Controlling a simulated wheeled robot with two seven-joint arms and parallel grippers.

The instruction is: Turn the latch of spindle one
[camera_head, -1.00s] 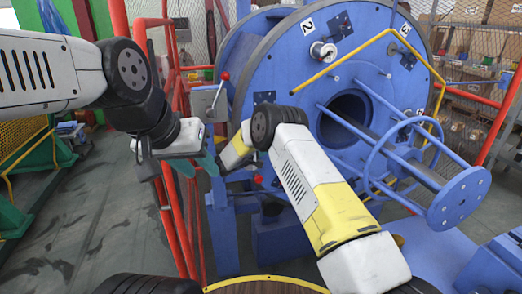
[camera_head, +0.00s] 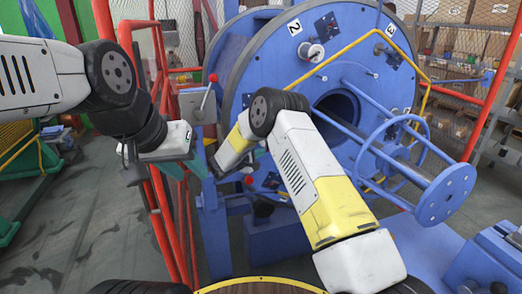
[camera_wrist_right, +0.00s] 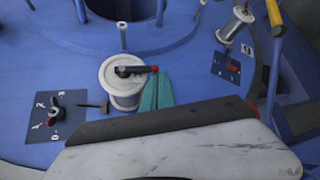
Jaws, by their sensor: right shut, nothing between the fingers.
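In the right wrist view, a white spool (camera_wrist_right: 120,88) sits on the blue disc. A black latch (camera_wrist_right: 130,71) with a red tip lies across its end, pointing right. My right gripper (camera_wrist_right: 156,90) is shut and empty, its teal fingers beside the spool, just below the latch's red tip. Whether they touch the latch, I cannot tell. In the head view my right wrist hides most of this spot on the large blue disc (camera_head: 262,75). My left gripper (camera_head: 187,170) is open and empty, left of the disc.
A dial plate (camera_wrist_right: 55,115) with a red-tipped knob lies left of the spool. Another spindle (camera_wrist_right: 235,25) stands at upper right. In the head view, a blue cage (camera_head: 390,150) juts from the disc and a red fence (camera_head: 160,200) stands at left. A red-knobbed lever (camera_head: 211,82) is near my left gripper.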

